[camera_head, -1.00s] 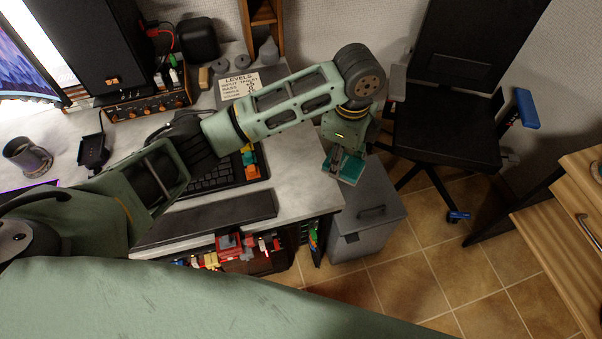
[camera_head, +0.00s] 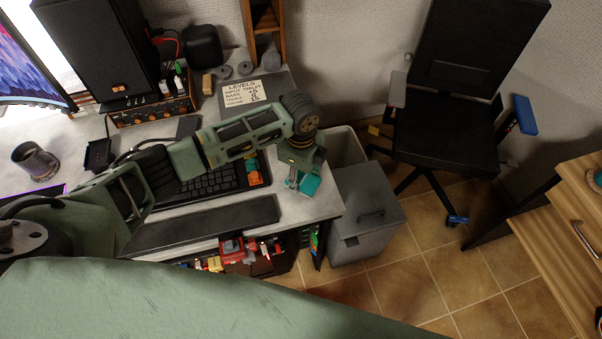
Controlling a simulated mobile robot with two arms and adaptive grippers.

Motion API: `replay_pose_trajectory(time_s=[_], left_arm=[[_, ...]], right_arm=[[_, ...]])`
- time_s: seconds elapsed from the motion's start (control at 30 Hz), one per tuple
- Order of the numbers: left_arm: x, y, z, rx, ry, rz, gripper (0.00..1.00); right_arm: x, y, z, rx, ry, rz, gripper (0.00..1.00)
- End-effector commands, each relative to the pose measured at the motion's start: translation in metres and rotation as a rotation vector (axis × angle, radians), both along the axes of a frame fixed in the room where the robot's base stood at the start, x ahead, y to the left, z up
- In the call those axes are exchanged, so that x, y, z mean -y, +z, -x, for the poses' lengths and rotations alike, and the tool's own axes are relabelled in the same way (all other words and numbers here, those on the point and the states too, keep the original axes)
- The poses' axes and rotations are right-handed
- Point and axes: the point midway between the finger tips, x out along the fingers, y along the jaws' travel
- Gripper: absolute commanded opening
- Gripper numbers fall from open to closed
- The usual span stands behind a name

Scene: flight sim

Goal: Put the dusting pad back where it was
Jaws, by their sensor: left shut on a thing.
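My left gripper (camera_head: 300,178) points down over the right end of the white desk (camera_head: 310,207), to the right of the keyboard. It is shut on a teal pad (camera_head: 309,184), which I take to be the dusting pad. The pad is partly hidden by the fingers. I cannot tell whether it touches the desk top or hangs just above it. My right gripper is not in view.
A black keyboard (camera_head: 208,186) and a dark wrist rest (camera_head: 205,228) lie left of the gripper. A levels card (camera_head: 243,92) is at the back. A grey cabinet (camera_head: 365,215) and a bin (camera_head: 345,147) stand right of the desk. A black chair (camera_head: 445,135) is farther right.

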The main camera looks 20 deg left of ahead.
Motion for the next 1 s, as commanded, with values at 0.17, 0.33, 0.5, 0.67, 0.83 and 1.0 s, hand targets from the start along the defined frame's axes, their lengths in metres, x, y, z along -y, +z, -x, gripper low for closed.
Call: replay_pose_trajectory(time_s=[0.17, 0.33, 0.5, 0.67, 0.83, 1.0], left_arm=[[0.000, 0.000, 0.000, 0.000, 0.000, 0.000, 0.27], [0.000, -0.003, 0.000, 0.000, 0.000, 0.000, 0.50], [0.000, -0.003, 0.000, 0.000, 0.000, 0.000, 0.65], [0.000, -0.003, 0.000, 0.000, 0.000, -0.001, 0.67], [0.000, -0.002, 0.000, 0.000, 0.000, -0.001, 0.67], [0.000, 0.013, -0.001, 0.003, -0.001, 0.001, 0.67]], right_arm=[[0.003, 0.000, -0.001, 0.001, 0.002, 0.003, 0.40], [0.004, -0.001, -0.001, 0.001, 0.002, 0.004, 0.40], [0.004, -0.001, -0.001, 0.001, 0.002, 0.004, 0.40], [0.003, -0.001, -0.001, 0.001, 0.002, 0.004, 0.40], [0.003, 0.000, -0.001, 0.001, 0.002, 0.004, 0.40], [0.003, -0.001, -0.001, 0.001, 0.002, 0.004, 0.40]])
